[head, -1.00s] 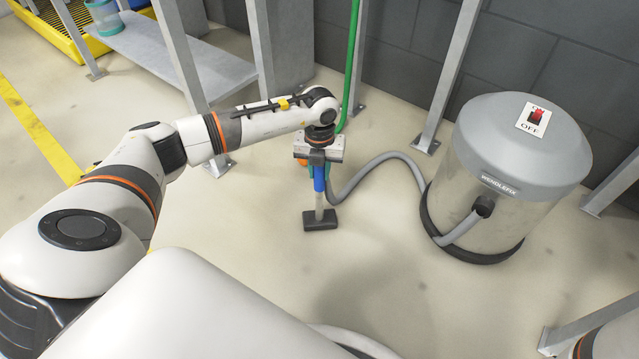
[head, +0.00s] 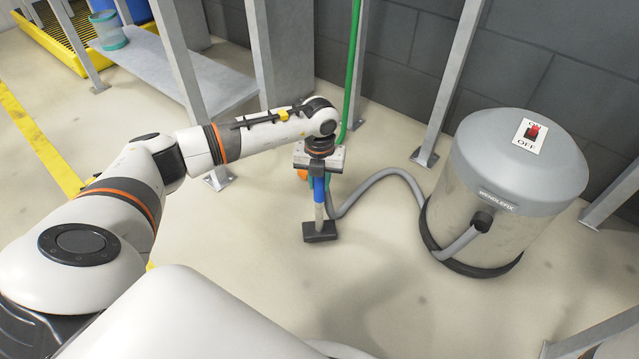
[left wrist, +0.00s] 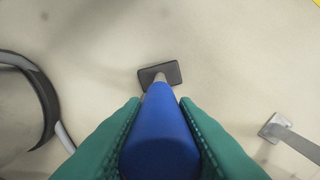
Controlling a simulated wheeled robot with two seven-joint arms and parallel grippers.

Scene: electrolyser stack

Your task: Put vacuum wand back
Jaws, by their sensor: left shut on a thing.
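The vacuum wand (head: 319,188) has a blue grip, a grey tube and a dark flat nozzle (head: 320,231). My left gripper (head: 318,172) is shut on its blue grip and holds it roughly upright, nozzle down. In the left wrist view the green fingers press both sides of the blue grip (left wrist: 160,130), with the nozzle (left wrist: 160,74) beyond over the floor. I cannot tell whether the nozzle touches the floor. A grey hose (head: 388,173) runs from near the wand to the grey drum vacuum (head: 515,180), which has a red switch on its lid. My right gripper is not in view.
Metal posts (head: 452,85) stand along the dark block wall (head: 410,60). A green hose (head: 351,70) hangs behind my left gripper. A grey shelf (head: 180,70) and a yellow grated tray (head: 62,45) are at upper left. The floor in front of the vacuum is open.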

